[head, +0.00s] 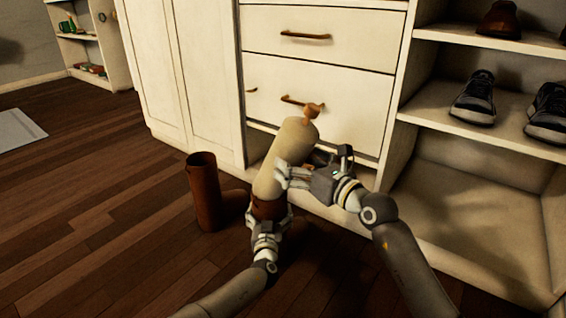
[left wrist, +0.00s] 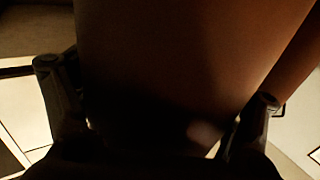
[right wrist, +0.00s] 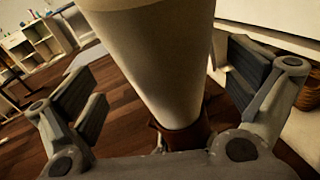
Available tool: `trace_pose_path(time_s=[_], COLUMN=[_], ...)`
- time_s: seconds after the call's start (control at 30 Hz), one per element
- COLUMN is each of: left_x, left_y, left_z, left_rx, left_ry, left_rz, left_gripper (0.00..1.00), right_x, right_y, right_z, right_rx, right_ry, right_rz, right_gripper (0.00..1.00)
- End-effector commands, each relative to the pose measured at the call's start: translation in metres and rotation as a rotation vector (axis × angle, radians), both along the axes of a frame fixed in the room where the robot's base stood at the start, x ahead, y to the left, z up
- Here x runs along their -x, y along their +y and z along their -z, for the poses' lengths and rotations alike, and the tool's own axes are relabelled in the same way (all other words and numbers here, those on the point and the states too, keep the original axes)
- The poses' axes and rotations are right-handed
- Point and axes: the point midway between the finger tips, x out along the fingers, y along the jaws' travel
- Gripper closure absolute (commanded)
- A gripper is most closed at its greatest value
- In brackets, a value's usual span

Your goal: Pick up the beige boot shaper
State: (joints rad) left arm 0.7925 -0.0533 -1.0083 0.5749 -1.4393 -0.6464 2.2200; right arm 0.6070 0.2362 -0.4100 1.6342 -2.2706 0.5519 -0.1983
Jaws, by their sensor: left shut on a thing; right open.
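The beige boot shaper (head: 284,158) stands tilted up out of a brown boot (head: 268,208), with an orange-brown knob (head: 312,111) on top. My left gripper (head: 268,228) is shut on this boot below the shaper; the boot's dark brown surface (left wrist: 190,60) fills the left wrist view. My right gripper (head: 288,176) is at the side of the shaper. In the right wrist view its fingers are open, with the shaper (right wrist: 155,60) between them. The boot's rim (right wrist: 188,136) shows below. The shaper's lower end is hidden inside the boot.
A second brown boot (head: 203,190) stands on the wooden floor to the left. White drawers (head: 318,75) stand close behind the shaper. A shoe shelf (head: 480,125) with dark sneakers (head: 475,98) is at the right. The floor at the left is mostly clear.

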Motion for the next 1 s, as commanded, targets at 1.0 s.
trace_pose_path(time_s=[1.0], left_x=[0.0], left_y=[0.0], left_z=[0.0], left_rx=[0.001], left_ry=[0.0], left_rz=[0.001], left_gripper=[0.54], right_x=[-0.045], right_y=[0.03], right_z=[0.005], right_rx=[0.001], right_ry=[0.001], right_rz=[-0.001], right_gripper=[0.13])
